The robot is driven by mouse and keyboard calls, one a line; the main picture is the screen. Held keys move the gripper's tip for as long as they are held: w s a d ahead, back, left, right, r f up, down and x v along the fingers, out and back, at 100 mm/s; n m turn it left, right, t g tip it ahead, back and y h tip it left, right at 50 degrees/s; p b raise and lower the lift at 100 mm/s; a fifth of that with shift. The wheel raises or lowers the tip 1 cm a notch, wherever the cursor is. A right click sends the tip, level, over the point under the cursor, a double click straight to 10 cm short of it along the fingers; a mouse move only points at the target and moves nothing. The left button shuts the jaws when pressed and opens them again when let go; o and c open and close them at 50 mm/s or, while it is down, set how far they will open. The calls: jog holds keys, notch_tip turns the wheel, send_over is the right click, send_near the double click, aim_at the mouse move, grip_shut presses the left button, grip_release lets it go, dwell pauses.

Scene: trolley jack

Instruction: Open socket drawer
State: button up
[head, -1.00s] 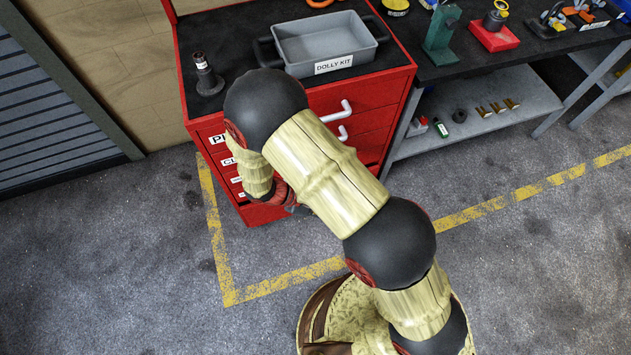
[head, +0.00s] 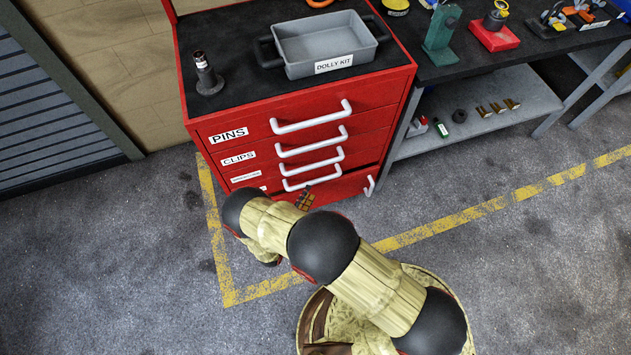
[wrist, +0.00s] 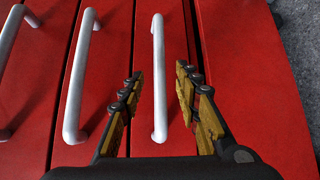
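The red tool cabinet (head: 262,113) has a stack of drawers with white bar handles. The top labels read PINS (head: 228,135) and CLIPS (head: 238,158); the lower labels are too small to read, so I cannot tell which is the socket drawer. The stacked drawers look shut. My gripper (head: 305,198) is in front of the lowest bar handle (head: 312,180). In the wrist view, my gripper (wrist: 158,84) is open, with its fingers either side of the rightmost handle (wrist: 159,50), showing gaps on both sides. I cannot tell how deep the handle sits between them.
Below the stack is a wider red front (head: 345,188) with an upright handle (head: 369,186) and a dark gap above it. A grey DOLLY KIT tray (head: 325,45) and a dark stand (head: 207,78) are on top. A workbench (head: 500,60) stands right. Floor is clear in front.

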aim_at(316, 182)
jog(key=b+x, duration=0.2)
jog(key=x, duration=0.5)
jog(key=shift+w+d, duration=0.2)
jog(key=shift+w, duration=0.05)
jog(key=c, duration=0.7)
jog(key=shift+f, duration=0.1)
grip_shut()
